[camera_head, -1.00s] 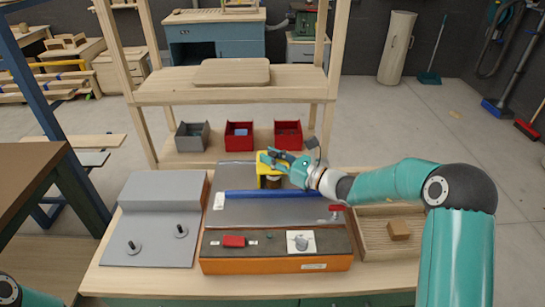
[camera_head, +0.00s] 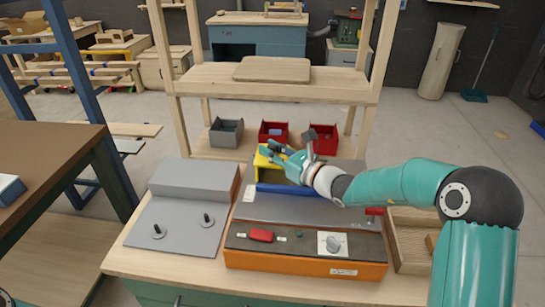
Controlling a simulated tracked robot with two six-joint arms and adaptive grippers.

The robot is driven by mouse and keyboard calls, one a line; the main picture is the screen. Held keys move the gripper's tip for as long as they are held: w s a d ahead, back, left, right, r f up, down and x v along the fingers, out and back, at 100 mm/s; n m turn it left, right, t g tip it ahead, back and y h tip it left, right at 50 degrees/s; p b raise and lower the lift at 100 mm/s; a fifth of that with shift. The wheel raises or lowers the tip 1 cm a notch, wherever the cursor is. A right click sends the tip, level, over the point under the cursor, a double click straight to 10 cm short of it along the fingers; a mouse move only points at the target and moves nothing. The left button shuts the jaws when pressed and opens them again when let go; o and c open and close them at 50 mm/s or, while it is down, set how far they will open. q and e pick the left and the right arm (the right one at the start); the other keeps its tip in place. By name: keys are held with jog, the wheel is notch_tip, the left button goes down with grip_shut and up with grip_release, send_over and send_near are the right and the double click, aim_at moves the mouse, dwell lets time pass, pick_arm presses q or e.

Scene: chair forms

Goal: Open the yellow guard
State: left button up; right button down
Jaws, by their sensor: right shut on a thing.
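The yellow guard (camera_head: 261,164) stands at the back of the grey machine plate (camera_head: 305,208), behind the blue bar (camera_head: 292,189). My right gripper (camera_head: 274,152) is at the guard's upper edge and shut on it; its fingers hide part of the guard. My right arm reaches in from the right. My left gripper is out of view; only a small part of my left arm shows in the bottom left corner.
In front is an orange-edged panel (camera_head: 305,262) with a red switch (camera_head: 261,235) and a grey knob (camera_head: 333,243). A grey two-peg fixture (camera_head: 180,217) stands left, a wooden tray (camera_head: 408,250) right. Behind are small bins (camera_head: 273,133) under a wooden shelf (camera_head: 215,82).

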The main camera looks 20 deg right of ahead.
jog(key=shift+w, duration=0.1)
jog(key=c, duration=0.9)
grip_release()
jog(key=shift+c, duration=0.2)
jog(key=shift+s, duration=0.25)
jog(key=v, duration=1.1)
jog(key=shift+s+d, duration=0.2)
jog(key=shift+s, duration=0.05)
jog(key=shift+s, duration=0.1)
